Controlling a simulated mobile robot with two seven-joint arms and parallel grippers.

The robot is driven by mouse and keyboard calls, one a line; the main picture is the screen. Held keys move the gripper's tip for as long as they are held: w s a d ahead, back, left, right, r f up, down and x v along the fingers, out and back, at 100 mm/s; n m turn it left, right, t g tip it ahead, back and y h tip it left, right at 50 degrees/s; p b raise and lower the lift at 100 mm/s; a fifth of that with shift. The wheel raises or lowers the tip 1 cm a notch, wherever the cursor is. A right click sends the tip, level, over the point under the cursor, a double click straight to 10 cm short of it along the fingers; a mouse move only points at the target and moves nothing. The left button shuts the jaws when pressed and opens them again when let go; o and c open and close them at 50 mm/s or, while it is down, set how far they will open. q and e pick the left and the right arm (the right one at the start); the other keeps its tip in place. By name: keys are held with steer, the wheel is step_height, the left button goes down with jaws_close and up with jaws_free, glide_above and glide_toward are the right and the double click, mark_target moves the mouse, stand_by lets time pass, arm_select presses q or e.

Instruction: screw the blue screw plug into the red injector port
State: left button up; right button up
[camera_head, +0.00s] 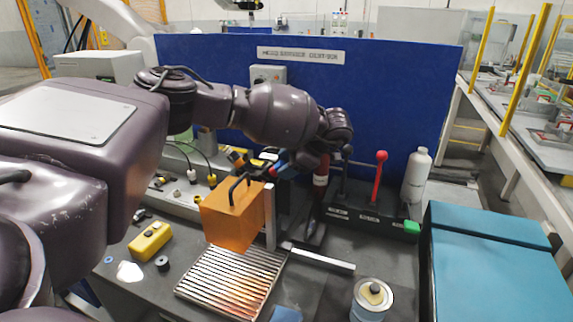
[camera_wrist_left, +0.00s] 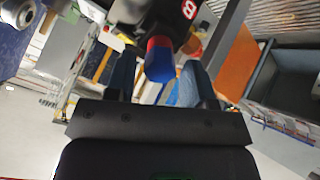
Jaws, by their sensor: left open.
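The blue screw plug (camera_wrist_left: 159,66) shows in the left wrist view between the two fingers of my left gripper (camera_wrist_left: 158,88). A red piece, which looks like the red injector port (camera_wrist_left: 160,42), meets its far end; I cannot tell how deep the plug sits. The gripper is open, with a finger on each side of the plug and gaps visible. In the head view my left gripper (camera_head: 285,166) reaches in beside a small red part (camera_head: 271,173), behind the orange box. The plug cannot be told from the blue fingers there. My right gripper is not in view.
An orange box (camera_head: 230,217) with a black handle stands close by, above a ribbed metal plate (camera_head: 232,280). A red-knobbed lever (camera_head: 379,175) and a white bottle (camera_head: 416,176) stand to the right. A blue panel (camera_head: 400,95) closes the back. A tin (camera_head: 371,300) stands in front.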

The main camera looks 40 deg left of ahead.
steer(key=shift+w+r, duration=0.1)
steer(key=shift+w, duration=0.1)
arm_select(q)
steer(key=shift+n, duration=0.6)
steer(key=n, duration=0.3)
steer(key=shift+b, duration=0.3)
steer(key=n, duration=0.5)
steer(key=shift+b, duration=0.3)
steer(key=shift+n, duration=1.2)
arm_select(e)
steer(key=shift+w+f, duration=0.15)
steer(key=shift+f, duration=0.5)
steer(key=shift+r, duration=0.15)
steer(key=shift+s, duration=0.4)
arm_select(q)
steer(key=shift+c, duration=0.5)
